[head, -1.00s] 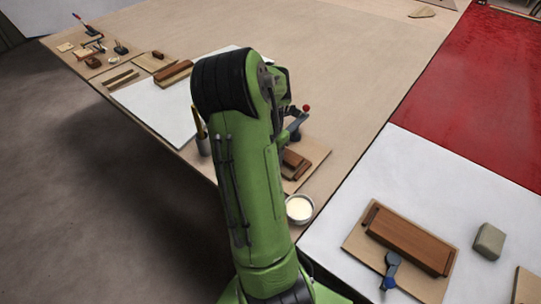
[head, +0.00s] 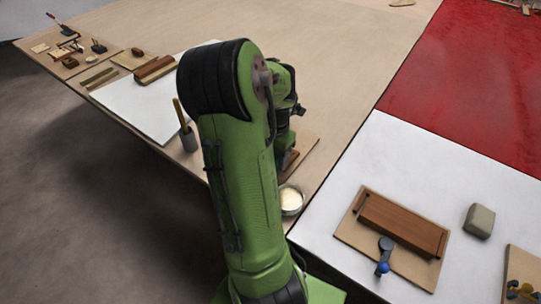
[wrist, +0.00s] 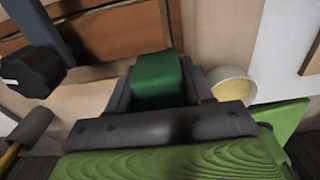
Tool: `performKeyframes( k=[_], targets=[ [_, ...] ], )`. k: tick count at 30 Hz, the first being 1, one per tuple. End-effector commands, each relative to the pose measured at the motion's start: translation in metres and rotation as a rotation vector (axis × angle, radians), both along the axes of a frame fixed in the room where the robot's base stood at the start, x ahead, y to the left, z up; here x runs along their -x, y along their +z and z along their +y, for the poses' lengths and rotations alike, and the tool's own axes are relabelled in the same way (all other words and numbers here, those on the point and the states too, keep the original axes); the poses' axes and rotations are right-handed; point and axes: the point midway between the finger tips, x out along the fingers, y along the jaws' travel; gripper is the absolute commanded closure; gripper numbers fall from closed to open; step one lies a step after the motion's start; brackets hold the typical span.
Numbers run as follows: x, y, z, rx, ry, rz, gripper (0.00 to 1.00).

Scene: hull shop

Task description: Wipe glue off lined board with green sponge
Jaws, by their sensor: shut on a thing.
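In the wrist view my gripper (wrist: 157,90) is shut on a green sponge (wrist: 154,72), held between its two dark fingers. Just beyond the sponge is a brown wooden piece (wrist: 125,32) with dark lines across it, beside a pale board. I cannot make out any glue or tell whether the sponge touches the wood.
A bowl of cream-coloured stuff (head: 291,198) stands close to my arm. At right lie another board (head: 355,237) with brown wood and a blue-knobbed clamp, and a grey-green block (head: 479,220). The tabletop beyond is mostly clear.

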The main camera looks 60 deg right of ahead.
Motion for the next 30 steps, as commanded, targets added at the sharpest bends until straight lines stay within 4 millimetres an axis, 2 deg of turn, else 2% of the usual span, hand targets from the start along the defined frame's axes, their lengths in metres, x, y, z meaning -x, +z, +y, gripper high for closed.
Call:
performKeyframes(
  k=[6,11,27,30],
  targets=[
    [-0.019,0.001,-0.002,-0.003,0.006,0.0,0.74],
    [-0.025,0.001,-0.003,-0.003,0.004,0.0,0.74],
    [-0.065,0.0,-0.009,-0.003,0.006,0.0,0.74],
    [-0.067,-0.001,-0.01,-0.003,0.004,-0.001,0.74]
  ],
)
